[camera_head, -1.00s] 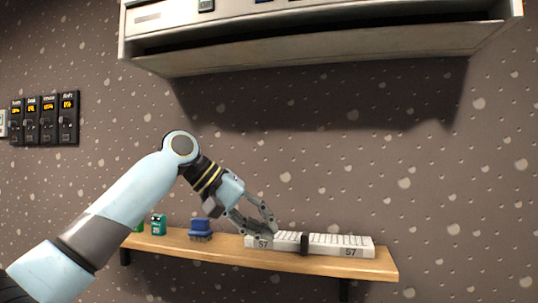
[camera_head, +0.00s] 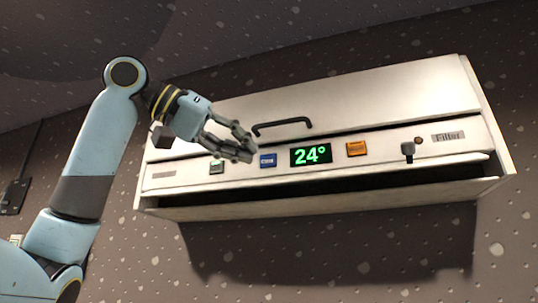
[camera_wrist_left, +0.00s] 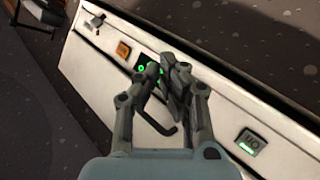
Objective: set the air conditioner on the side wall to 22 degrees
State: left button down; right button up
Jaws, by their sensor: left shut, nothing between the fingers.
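The white air conditioner (camera_head: 400,95) hangs on the wall, and its green display (camera_head: 310,154) reads 24°. Left of the display is a blue button (camera_head: 267,160), and right of it an orange button (camera_head: 356,148). A small green-lit button (camera_head: 217,167) sits further left; in the left wrist view it is marked I/O (camera_wrist_left: 250,142). My left gripper (camera_head: 250,152) is shut and empty, in front of the panel just left of the blue button. I cannot tell whether it touches the panel. In the left wrist view the fingers (camera_wrist_left: 165,85) partly cover the display and hide the blue button. My right gripper is out of view.
A black handle (camera_head: 282,126) stands out from the upper cover. A dark lever (camera_head: 407,150) and a Filter label (camera_head: 448,137) are at the panel's right. An open slot runs under the panel. The wall below the unit is clear.

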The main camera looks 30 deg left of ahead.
aim_at(260, 157)
pick_arm(q)
jog(key=shift+s+r, duration=0.3)
jog(key=shift+r, duration=0.65)
jog(key=shift+w+a, duration=0.1)
jog(key=shift+a, duration=0.05)
jog(key=shift+w+a+p, duration=0.3)
jog(key=shift+w+p, duration=0.25)
jog(key=shift+w, duration=0.85)
jog(key=shift+w+a+p, duration=0.35)
jog(key=shift+w+p, duration=0.15)
jog(key=shift+w, duration=0.9)
jog(key=shift+w+a+p, duration=0.3)
jog(key=shift+w+p, duration=0.25)
jog(key=shift+w, duration=0.85)
jog(key=shift+w+r+p, duration=0.1)
jog(key=shift+w+p, duration=0.15)
jog(key=shift+p, duration=0.1)
jog(key=shift+w+a, duration=0.1)
jog(key=shift+w, duration=0.05)
